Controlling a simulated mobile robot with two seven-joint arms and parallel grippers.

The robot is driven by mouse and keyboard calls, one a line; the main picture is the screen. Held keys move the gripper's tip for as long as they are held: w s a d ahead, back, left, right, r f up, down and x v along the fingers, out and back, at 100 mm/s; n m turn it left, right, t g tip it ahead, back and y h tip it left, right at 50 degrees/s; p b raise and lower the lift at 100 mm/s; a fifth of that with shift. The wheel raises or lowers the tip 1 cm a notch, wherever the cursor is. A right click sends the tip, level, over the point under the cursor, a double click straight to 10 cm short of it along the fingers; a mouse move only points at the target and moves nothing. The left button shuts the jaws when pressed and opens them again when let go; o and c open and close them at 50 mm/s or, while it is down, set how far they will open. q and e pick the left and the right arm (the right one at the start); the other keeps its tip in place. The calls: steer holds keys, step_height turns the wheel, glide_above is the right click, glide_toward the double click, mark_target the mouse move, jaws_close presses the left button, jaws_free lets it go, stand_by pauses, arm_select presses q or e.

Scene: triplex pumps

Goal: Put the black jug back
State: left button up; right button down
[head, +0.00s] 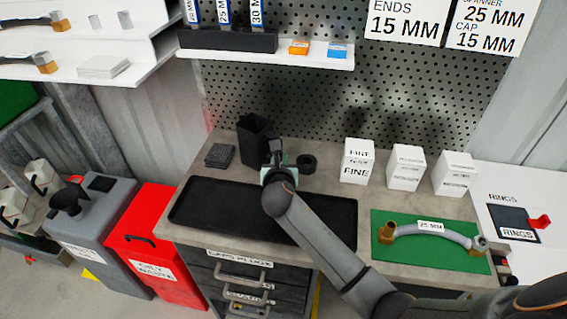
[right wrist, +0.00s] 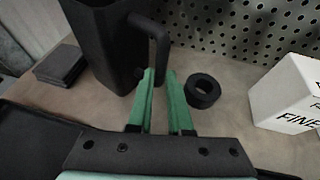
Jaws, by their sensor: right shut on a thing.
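The black jug (head: 255,138) is upright at the back left of the workbench, close to the perforated panel. In the right wrist view the jug (right wrist: 100,45) fills the upper left, with its handle on the right side. My right gripper (head: 274,160) is at the handle. In the right wrist view the green fingers of this gripper (right wrist: 160,74) are shut on the lower end of the handle. The jug's base looks to be on or very near the bench top; I cannot tell for sure. My left gripper is not in view.
A black square stack (head: 220,155) lies left of the jug and a black ring (head: 306,163) right of it. White boxes (head: 357,161) stand further right. A black tray (head: 205,205) lies in front. A green mat (head: 385,258) carries a hose. A shelf (head: 210,51) hangs above.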

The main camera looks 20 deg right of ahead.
steer(key=shift+r, duration=0.1)
steer(key=c, duration=0.8)
jaws_free()
steer(key=shift+c, duration=0.2)
steer(key=shift+s+a+r, duration=0.1)
steer(key=shift+s+a, duration=0.1)
steer(key=shift+s, duration=0.05)
steer(key=p+v, duration=0.1)
steer(key=v, duration=1)
steer(key=shift+p, duration=0.3)
steer(key=shift+s+r, duration=0.15)
